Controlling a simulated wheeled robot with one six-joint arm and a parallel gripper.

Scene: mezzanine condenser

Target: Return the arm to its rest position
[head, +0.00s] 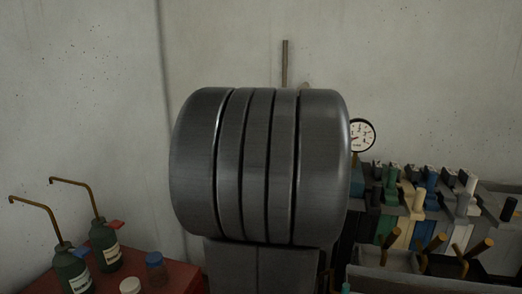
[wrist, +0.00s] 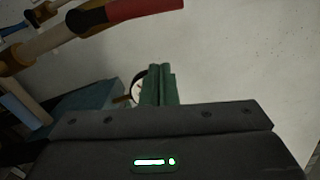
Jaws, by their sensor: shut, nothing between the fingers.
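My gripper (wrist: 158,84) shows in the wrist view, with its two green fingers pressed together and nothing between them. Its dark body fills the bottom of that view and carries a lit green indicator. The fingers point toward a pale wall and overlap part of a round white gauge. In the head view a large dark grey ribbed arm part of mine fills the middle and hides what is behind it. The gripper itself cannot be made out in the head view.
A gauge (head: 361,134) is right of my arm. Several coloured blocks with handles (head: 420,200) stand at right, behind a grey tray (head: 385,277). Green bottles (head: 105,246) with bent spouts and small jars (head: 156,265) stand on a red surface (head: 183,277) at lower left.

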